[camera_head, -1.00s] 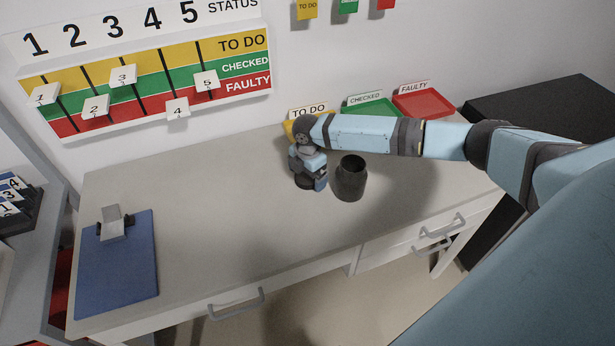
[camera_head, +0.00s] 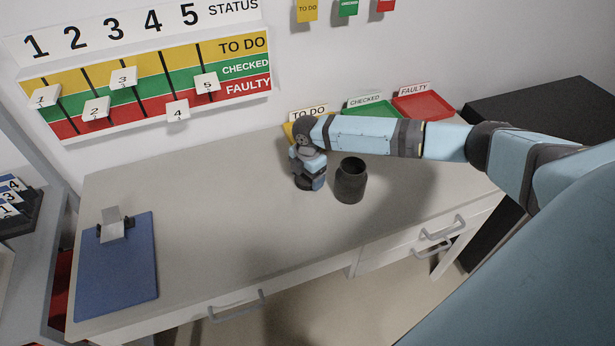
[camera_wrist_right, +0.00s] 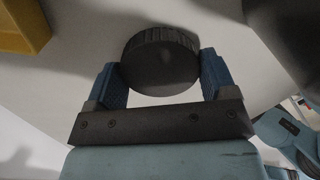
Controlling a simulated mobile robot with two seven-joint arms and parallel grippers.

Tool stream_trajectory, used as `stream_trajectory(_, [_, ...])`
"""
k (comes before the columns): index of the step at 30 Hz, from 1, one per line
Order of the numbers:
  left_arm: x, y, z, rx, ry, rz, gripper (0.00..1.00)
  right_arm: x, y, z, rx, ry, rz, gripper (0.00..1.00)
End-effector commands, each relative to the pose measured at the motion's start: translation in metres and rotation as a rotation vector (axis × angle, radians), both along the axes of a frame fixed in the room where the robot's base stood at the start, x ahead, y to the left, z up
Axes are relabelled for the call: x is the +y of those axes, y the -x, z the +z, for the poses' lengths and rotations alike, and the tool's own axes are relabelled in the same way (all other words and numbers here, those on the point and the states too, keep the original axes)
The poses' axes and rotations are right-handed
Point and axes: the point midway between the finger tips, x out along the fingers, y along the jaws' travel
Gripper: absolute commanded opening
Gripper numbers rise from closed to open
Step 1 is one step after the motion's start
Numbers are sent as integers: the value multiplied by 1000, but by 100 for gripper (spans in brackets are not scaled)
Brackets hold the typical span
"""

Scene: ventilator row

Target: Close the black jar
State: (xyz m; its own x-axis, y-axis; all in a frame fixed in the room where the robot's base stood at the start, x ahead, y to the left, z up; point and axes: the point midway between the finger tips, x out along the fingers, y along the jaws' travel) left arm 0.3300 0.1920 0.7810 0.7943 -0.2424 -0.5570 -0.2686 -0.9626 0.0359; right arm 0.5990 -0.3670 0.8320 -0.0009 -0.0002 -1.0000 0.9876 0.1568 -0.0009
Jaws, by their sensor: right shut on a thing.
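The black jar (camera_head: 350,182) stands upright on the desk with its mouth open and no lid on it. My right gripper (camera_head: 312,184) is just left of the jar, pointing down at the desk. In the right wrist view the right gripper (camera_wrist_right: 160,82) is shut on a round black lid (camera_wrist_right: 160,62) with a ridged rim, one blue finger on each side. In the head view the lid (camera_head: 304,186) shows only as a dark edge under the fingers, at or just above the desk top; I cannot tell which. My left gripper is out of view.
Yellow, green (camera_head: 372,110) and red (camera_head: 424,105) trays stand along the back of the desk (camera_head: 220,220); my arm partly covers the yellow one. A blue clipboard (camera_head: 117,270) lies at the left. The desk's middle is clear.

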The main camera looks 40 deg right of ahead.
Motion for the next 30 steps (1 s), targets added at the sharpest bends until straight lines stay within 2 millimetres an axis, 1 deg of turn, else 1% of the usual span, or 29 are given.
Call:
stream_trajectory(5, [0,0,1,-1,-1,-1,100,-1,-1,24,-3,1,0,56])
stream_trajectory(8, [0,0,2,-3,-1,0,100,-1,-1,49,-4,-1,0,56])
stream_trajectory(15, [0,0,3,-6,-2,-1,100,0,-1,120,-5,0,0,56])
stream_trajectory(18, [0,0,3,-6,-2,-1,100,0,-1,146,-5,-1,1,56])
stream_trajectory(21, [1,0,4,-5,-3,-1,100,0,-1,166,-4,-1,1,56])
stream_trajectory(25, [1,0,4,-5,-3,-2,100,0,-1,184,-2,-1,0,56])
stream_trajectory(30, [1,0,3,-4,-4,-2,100,0,0,193,-1,0,-1,56])
